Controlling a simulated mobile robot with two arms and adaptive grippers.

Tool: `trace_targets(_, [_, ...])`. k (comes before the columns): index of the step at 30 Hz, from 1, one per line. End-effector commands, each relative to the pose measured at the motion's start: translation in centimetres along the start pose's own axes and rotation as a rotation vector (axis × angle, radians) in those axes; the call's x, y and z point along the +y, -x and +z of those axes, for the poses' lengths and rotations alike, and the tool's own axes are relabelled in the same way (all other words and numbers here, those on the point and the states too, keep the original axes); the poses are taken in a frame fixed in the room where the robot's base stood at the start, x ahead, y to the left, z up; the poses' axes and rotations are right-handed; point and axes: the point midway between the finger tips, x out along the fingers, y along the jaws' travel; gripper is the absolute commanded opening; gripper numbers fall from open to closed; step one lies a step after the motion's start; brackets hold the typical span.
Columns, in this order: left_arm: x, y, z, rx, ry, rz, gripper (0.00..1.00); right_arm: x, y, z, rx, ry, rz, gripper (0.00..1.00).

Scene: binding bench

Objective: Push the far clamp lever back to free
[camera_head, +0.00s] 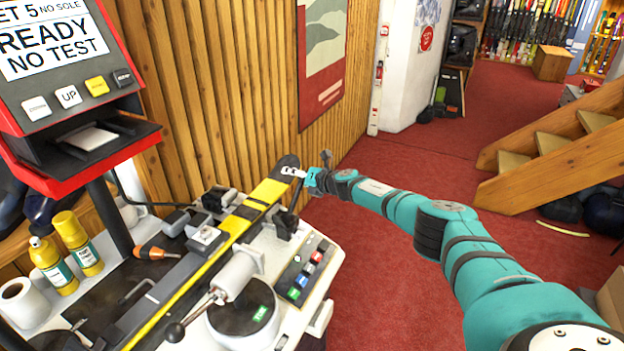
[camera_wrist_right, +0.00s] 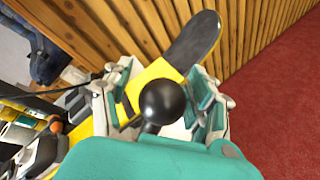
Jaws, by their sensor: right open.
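My right gripper (camera_head: 298,174) reaches in from the right to the far end of the bench, beside the tip of the yellow and black ski (camera_head: 262,192). The far clamp (camera_head: 285,224) sits at the ski's right edge, with a dark lever rising from it toward my gripper. In the right wrist view, a round black knob (camera_wrist_right: 162,103) lies between the two spread fingers of my right gripper (camera_wrist_right: 160,76). The fingers are open and show gaps on both sides of the knob. In the head view the knob is hidden at the gripper. My left gripper is not in view.
A near lever with a black ball (camera_head: 174,332) stands by the grey cylinder (camera_head: 238,272). A button panel (camera_head: 305,270) lies right of the far clamp. A screwdriver (camera_head: 155,252) and yellow bottles (camera_head: 52,264) are at left. The wood-slat wall (camera_head: 225,90) stands behind the bench.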

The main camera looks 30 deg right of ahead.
Motion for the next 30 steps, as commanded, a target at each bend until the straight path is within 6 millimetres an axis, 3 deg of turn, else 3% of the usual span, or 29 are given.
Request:
trace_targets(18, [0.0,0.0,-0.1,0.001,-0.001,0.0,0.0,-0.1,9.3,-0.1,0.001,-0.001,-0.001,0.59])
trace_targets(24, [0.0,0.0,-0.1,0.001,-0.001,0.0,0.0,0.0,10.9,-0.1,0.0,-0.002,0.0,0.59])
trace_targets(30, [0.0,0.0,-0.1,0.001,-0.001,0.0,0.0,0.1,11.1,-0.1,0.001,-0.002,0.001,0.59])
